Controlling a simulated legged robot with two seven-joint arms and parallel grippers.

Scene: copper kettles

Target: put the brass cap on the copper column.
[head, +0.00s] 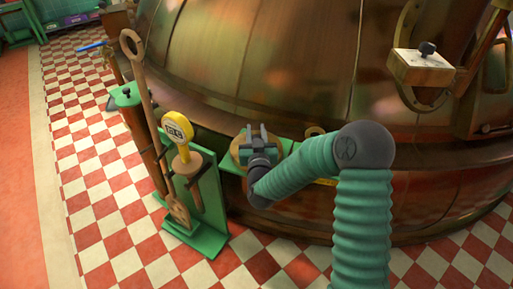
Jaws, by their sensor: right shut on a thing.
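My right gripper (258,134) is at the green shelf in front of the big copper kettle, seen from above and behind. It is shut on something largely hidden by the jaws. A round brass-coloured piece (238,153) shows around and below the jaws; it looks like the brass cap. I cannot tell whether it touches the shelf. A copper-brown column (148,148) stands at the left behind a leaning wooden paddle; I cannot tell for sure that it is the copper column. My left gripper is not in view.
The copper kettle (250,60) fills the back. A green stand (210,215) holds a yellow gauge (177,127) and the long wooden paddle (145,90) left of my gripper. A small brass ring (315,131) is right of it. The checkered floor at left is mostly clear.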

